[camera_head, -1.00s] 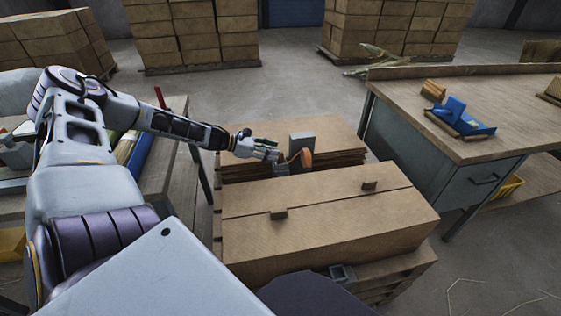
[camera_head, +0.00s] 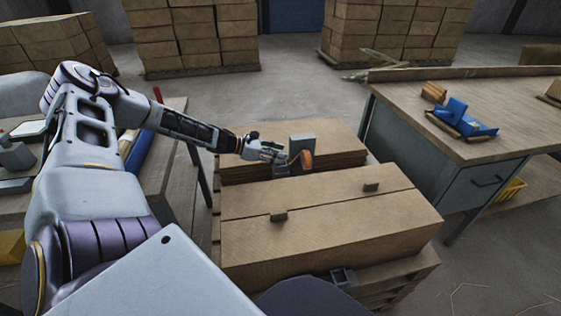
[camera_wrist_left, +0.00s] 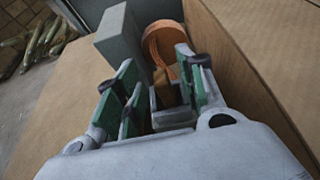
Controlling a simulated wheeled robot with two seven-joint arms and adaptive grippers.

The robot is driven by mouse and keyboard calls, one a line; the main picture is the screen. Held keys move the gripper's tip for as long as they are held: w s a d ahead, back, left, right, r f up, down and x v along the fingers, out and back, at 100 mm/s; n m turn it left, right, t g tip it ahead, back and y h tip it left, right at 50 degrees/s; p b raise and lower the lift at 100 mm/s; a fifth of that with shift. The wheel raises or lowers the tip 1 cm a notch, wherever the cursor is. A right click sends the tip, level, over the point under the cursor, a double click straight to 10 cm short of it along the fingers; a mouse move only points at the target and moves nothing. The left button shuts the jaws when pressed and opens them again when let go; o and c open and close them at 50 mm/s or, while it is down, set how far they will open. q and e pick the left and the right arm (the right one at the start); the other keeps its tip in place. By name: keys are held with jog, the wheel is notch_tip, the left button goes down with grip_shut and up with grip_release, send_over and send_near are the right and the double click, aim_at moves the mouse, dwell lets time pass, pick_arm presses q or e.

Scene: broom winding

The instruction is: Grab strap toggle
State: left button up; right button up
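My left gripper (camera_head: 278,153) reaches in from the left, above the rear cardboard stack, beside an upright grey block (camera_head: 302,148) and a round orange strap roll (camera_head: 305,160). In the left wrist view, the gripper (camera_wrist_left: 160,92) has its green-padded fingers apart. A small grey U-shaped piece (camera_wrist_left: 172,118), perhaps the toggle, sits between them with orange strap behind it. The right finger is close to this piece; a gap shows on the left. I cannot tell whether either finger touches it. The grey block (camera_wrist_left: 120,40) and orange roll (camera_wrist_left: 163,45) stand just beyond the fingertips. My right gripper is not in view.
A long cardboard box (camera_head: 330,225) with two small blocks on top lies in front, on a pallet. A workbench (camera_head: 470,100) with a blue tool (camera_head: 465,118) stands at right. Another table is at left, under my arm. Open floor lies behind.

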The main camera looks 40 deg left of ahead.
pick_arm(q)
grip_shut()
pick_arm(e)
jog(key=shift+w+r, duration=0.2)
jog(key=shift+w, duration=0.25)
pick_arm(q)
jog(key=shift+r, duration=0.1)
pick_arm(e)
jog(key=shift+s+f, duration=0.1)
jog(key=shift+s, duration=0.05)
pick_arm(q)
jog(key=shift+r, duration=0.4)
jog(key=shift+r+p, duration=0.55)
jog(key=shift+r, duration=0.05)
notch_tip(320, 180, up, 8)
jog(key=p, duration=0.4)
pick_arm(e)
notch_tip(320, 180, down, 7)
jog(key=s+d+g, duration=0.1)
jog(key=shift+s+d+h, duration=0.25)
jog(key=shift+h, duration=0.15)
pick_arm(q)
jog(key=shift+f, duration=0.1)
